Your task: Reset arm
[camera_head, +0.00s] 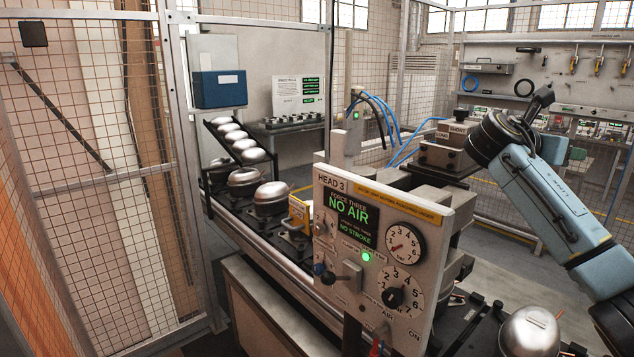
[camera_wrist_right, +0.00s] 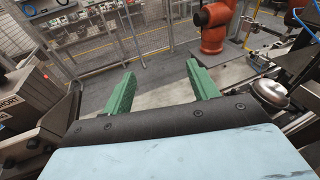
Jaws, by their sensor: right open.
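My right arm (camera_head: 556,205) comes in from the lower right of the head view and reaches up beside the Head 3 machine. Its dark wrist end (camera_head: 500,135) is raised near the block marked LONG and SHORT (camera_head: 452,145); I cannot make out the fingers there. In the right wrist view my right gripper (camera_wrist_right: 160,86) has its two green fingers spread wide, with nothing between them. Grey floor and wire fencing show beyond the fingers. My left gripper is in neither view.
The Head 3 panel (camera_head: 372,255) reads NO AIR and NO STROKE. Metal domes (camera_head: 272,195) sit along the line behind it; another dome (camera_head: 529,333) is at the lower right. A mesh fence (camera_head: 90,180) closes the left. An orange machine (camera_wrist_right: 213,25) stands beyond the right gripper.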

